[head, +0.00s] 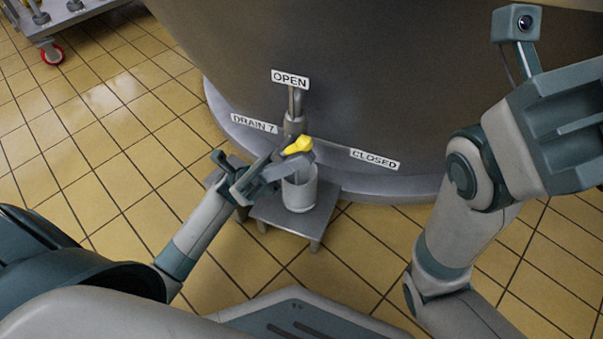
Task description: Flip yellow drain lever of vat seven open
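The yellow drain lever (298,146) sits low at the front of the big vat (340,80), in front of its grey drain pipe (294,122). An OPEN label (290,79) is above it, a CLOSED label (375,159) is to its right, and a DRAIN 7 label (254,123) is to its left. My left gripper (288,168) is right at the lever, just below and left of the yellow part. It hides part of the lever and valve. I cannot tell whether its fingers touch the lever or are closed. My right arm is raised at the right; its fingers are not visible.
A grey metal cup (299,192) stands under the drain on a low grey stand (318,216). A wheeled cart (62,18) is at the top left. The yellow tiled floor (110,130) is clear to the left.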

